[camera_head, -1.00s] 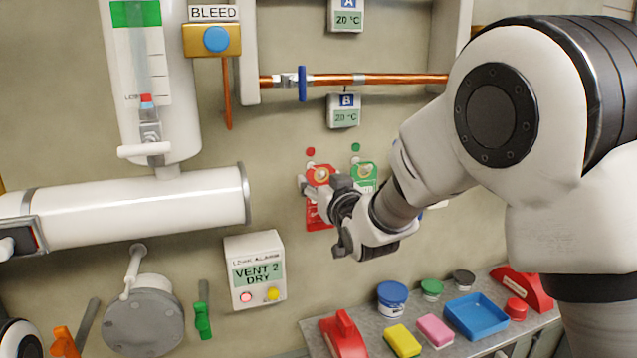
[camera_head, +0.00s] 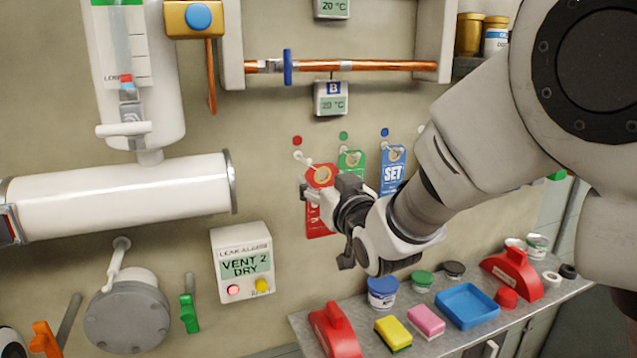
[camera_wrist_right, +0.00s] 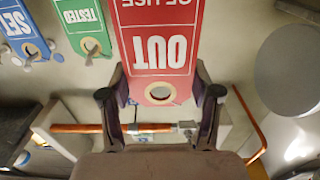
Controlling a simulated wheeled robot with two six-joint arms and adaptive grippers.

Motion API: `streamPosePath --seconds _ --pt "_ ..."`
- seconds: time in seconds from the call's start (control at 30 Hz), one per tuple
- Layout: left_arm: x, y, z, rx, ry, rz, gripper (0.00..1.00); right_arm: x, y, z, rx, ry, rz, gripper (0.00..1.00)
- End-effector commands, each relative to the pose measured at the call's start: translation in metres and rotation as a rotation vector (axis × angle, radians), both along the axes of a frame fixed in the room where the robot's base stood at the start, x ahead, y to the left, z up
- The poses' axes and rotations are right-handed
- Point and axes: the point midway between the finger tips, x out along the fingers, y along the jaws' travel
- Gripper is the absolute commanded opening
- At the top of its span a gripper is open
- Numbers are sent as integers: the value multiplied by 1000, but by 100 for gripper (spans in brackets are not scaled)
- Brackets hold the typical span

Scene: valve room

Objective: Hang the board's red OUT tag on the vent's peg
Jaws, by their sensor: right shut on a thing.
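The red OUT tag (camera_head: 319,218) is between the fingers of my right gripper (camera_head: 320,192), which is shut on it near its holed end. In the right wrist view, the OUT tag (camera_wrist_right: 160,45) sits between the two fingers (camera_wrist_right: 160,100), and no peg shows through its hole. The tag's white board peg (camera_head: 302,157), under a red dot, shows just left of and above the tag. A grey round-faced fitting (camera_head: 127,315) at lower left has a white peg-like rod (camera_head: 118,256) above it; I cannot tell whether this is the vent. My left gripper is out of view.
A green TESTED tag (camera_head: 351,163) and a blue SET tag (camera_head: 392,172) hang close by on the right. A leak alarm box (camera_head: 242,263) and a thick white pipe (camera_head: 120,193) are left. A shelf (camera_head: 300,322) with several items is below.

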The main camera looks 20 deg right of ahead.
Motion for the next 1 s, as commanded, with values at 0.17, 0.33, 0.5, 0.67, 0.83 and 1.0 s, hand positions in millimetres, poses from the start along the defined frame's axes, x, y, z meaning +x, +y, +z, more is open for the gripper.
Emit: streamPosePath --seconds 0.17,0.33,0.5,0.67,0.83,1.0 --pt "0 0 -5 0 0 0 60 -13 0 0 0 -1 0 30" --pt "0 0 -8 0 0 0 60 -25 -1 0 -1 -1 0 30" --pt "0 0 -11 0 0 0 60 -38 -1 -1 -1 -1 -1 30" --pt "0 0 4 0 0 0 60 -49 -2 3 0 2 -1 30" --pt "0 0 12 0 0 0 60 -60 -2 2 0 1 -1 30" --pt "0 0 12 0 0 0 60 -63 -2 0 0 0 -1 30"
